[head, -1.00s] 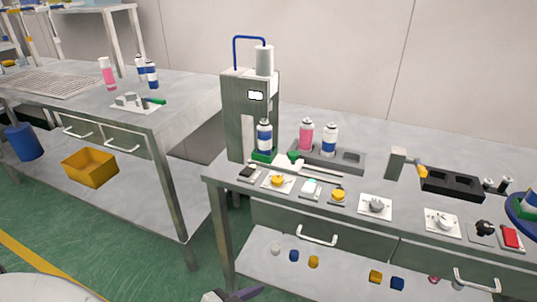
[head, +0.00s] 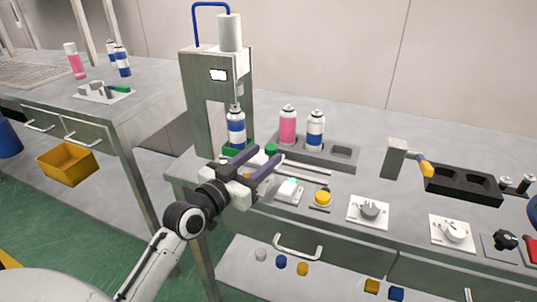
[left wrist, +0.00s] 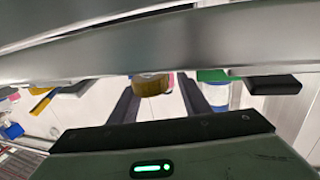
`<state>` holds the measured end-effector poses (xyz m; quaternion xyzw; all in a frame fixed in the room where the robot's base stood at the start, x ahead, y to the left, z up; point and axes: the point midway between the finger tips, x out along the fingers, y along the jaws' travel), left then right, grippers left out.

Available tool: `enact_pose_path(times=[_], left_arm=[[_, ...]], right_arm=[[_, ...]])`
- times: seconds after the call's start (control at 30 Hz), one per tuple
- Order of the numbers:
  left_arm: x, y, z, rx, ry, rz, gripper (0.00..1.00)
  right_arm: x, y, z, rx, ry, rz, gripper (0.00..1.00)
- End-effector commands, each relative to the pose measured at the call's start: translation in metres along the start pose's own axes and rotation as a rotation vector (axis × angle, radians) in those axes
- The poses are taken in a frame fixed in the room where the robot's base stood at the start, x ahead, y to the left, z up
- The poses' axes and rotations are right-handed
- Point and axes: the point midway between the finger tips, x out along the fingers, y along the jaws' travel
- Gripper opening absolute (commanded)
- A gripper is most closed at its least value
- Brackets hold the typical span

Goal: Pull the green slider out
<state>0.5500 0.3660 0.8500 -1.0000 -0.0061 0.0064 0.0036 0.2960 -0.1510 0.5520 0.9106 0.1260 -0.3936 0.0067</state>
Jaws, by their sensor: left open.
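The green slider (head: 232,151) sits at the base of the grey crimping machine (head: 203,107), under a white and blue can (head: 236,128). Its round green knob (head: 271,149) shows just beyond my left gripper's fingertips. My left gripper (head: 270,154) is open and empty over the front edge of the bench, its two dark fingers pointing toward the knob. In the head view I cannot tell whether they touch it. In the left wrist view the two fingers (left wrist: 160,99) stand apart, and a green part (left wrist: 213,75) shows beside the right one. My right gripper is out of view.
A grey rack (head: 328,153) with pink and blue cans stands right of the machine. A black tray (head: 463,185) is further right.

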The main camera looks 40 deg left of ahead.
Motion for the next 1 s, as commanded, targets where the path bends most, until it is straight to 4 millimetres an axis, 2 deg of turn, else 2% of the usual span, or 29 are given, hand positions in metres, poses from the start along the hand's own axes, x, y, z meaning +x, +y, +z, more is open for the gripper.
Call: enact_pose_path(times=[0.1,0.2,0.53,0.8,1.0], left_arm=[[0.013,0.000,-0.002,-0.004,0.004,-0.004,0.43],[0.020,0.001,-0.002,-0.005,0.003,-0.004,0.43],[0.024,0.003,-0.003,-0.007,0.004,-0.001,0.43],[0.024,0.004,-0.003,-0.008,0.004,0.001,0.00],[0.024,0.006,-0.003,-0.009,0.004,0.001,0.00]], right_arm=[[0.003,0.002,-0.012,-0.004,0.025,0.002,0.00],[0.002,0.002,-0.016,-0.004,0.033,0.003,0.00],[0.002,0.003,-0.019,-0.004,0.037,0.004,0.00],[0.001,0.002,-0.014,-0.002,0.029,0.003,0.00],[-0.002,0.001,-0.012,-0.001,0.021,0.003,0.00]])
